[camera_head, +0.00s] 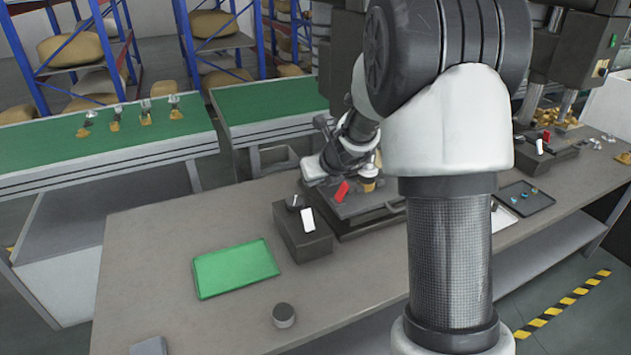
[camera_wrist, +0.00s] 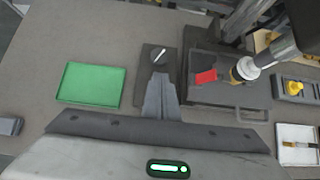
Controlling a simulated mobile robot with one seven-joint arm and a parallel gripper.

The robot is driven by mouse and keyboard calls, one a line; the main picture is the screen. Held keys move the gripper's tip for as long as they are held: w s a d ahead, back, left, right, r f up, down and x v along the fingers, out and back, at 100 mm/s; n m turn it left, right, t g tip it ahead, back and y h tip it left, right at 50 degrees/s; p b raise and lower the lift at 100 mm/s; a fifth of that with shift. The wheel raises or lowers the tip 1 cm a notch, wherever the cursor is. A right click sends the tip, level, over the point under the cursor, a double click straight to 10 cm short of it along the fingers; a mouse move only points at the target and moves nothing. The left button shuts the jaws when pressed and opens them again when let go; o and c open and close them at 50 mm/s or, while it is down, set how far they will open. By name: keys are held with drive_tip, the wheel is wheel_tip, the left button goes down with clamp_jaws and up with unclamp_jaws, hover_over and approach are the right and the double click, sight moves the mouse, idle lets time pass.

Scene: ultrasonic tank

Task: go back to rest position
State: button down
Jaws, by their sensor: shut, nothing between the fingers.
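My gripper (camera_wrist: 160,88) shows in the wrist view with its two grey fingers together and nothing between them. In the head view my arm reaches over the dark tank unit (camera_head: 365,203), and the fingertips cannot be made out there. The control box (camera_head: 303,238), with a white switch, stands left of the tank unit. A red piece (camera_head: 341,191) shows at the tank unit, and also in the wrist view (camera_wrist: 206,76).
A green tray (camera_head: 236,268) lies empty on the table (camera_head: 165,245). A small grey cylinder (camera_head: 284,315) stands near the front. A dark tray (camera_head: 524,198) with small parts lies at the right. Green conveyors (camera_head: 110,140) run behind. The table's left part is mostly clear.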

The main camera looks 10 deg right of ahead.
drive_tip(key=s+a+r+n+g+y, duration=0.1)
drive_tip(key=s+a+r+n, duration=0.3)
drive_tip(key=s+r+n, duration=0.45)
drive_tip(key=s+a+r+n+y, duration=0.1)
drive_tip(key=s+a+r+n, duration=0.35)
drive_tip(key=s+n, duration=0.6)
drive_tip(key=s+d+n+h, duration=0.1)
drive_tip(key=s+d+n, duration=0.2)
drive_tip(key=s+n, duration=0.4)
drive_tip(key=s+d+n+g+h, duration=0.1)
drive_tip(key=s+d+n+h, duration=0.1)
drive_tip(key=s+n, duration=0.5)
drive_tip(key=s+d, duration=0.1)
drive_tip(key=s, duration=0.2)
drive_tip(key=shift+s+r+n+g+h, duration=0.25)
drive_tip(key=shift+s+n+g+h, duration=0.05)
drive_tip(key=shift+n, duration=0.1)
